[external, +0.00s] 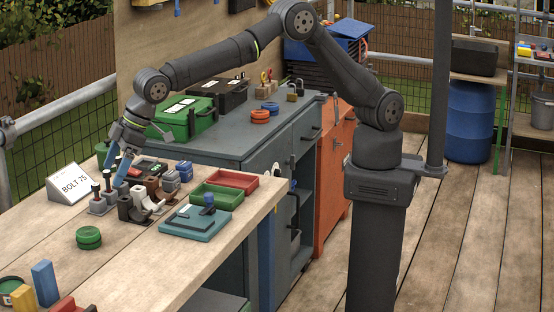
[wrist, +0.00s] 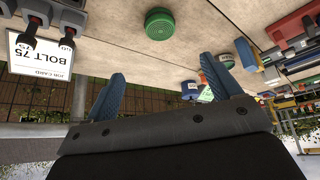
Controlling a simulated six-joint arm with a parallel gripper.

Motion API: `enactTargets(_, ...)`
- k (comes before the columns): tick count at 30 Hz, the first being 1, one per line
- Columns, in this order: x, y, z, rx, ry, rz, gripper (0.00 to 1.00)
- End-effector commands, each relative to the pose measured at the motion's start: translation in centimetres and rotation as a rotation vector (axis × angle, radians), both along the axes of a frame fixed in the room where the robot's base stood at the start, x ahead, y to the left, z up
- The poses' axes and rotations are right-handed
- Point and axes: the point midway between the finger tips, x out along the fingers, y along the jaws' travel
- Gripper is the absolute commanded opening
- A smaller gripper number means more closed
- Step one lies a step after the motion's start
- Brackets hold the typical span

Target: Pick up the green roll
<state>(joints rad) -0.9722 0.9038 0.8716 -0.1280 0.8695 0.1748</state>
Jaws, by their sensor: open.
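The green roll (external: 88,238) is a short, round, ribbed cylinder lying flat on the wooden workbench, left of the middle. In the wrist view the green roll (wrist: 160,24) shows near the top centre, beyond my fingertips and apart from them. My gripper (external: 117,168) has blue fingers and is over the bench among the small tools, behind the roll. In the wrist view my gripper (wrist: 163,84) has its two fingers spread wide with nothing between them.
A white BOLT 75 sign (external: 72,184) and small grey and black blocks stand close to my gripper. A teal plate (external: 187,229), green tray (external: 217,196) and red tray (external: 234,180) lie to the right. Blue (external: 43,281) and yellow blocks stand front left. The bench around the roll is clear.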

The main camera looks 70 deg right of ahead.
Motion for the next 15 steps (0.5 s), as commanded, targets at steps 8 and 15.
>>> enactTargets(8,1.1,0.6,-3.2,0.038,0.024,-0.062,0.83)
enactTargets(15,2.6,2.2,-7.0,0.037,0.023,-0.06,0.83)
